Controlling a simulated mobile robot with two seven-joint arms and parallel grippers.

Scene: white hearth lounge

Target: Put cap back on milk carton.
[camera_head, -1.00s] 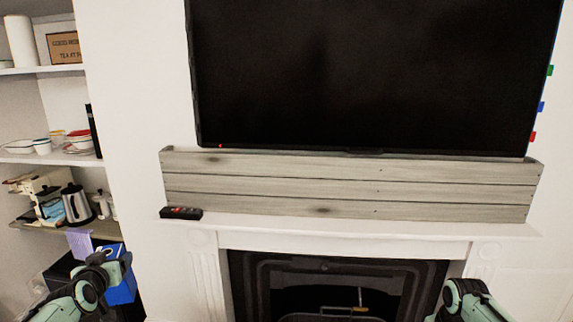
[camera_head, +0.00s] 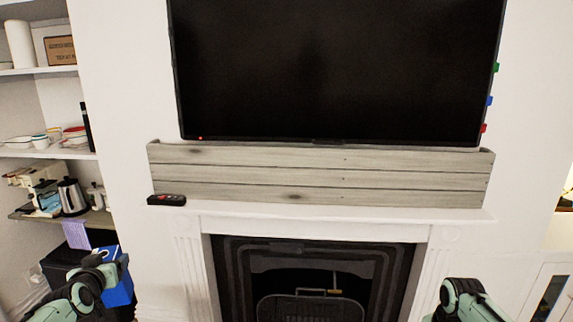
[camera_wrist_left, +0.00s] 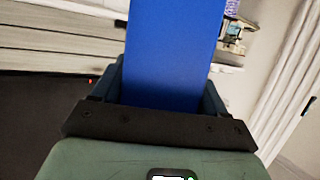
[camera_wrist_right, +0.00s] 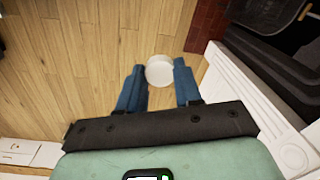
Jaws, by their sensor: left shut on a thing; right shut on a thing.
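The milk carton shows as a tall blue box in the left wrist view (camera_wrist_left: 176,45), and part of it shows at the lower left of the head view (camera_head: 120,290). My left gripper (camera_wrist_left: 166,85) is shut on the carton, with a finger on each side. The carton's top and opening cannot be made out. The cap (camera_wrist_right: 160,71) is a small white round piece between the fingertips of my right gripper (camera_wrist_right: 159,68), which is shut on it. In the head view only my right arm shows at the lower right. The cap is well apart from the carton.
Ahead is a white mantel (camera_head: 330,215) with a remote (camera_head: 166,200), a plank board (camera_head: 320,175) and a television (camera_head: 330,70). A dark fireplace (camera_head: 315,265) is below. Shelves (camera_head: 55,153) with bowls and a kettle (camera_head: 72,197) stand at left. Clear wood floor (camera_wrist_right: 80,60) lies below the cap.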

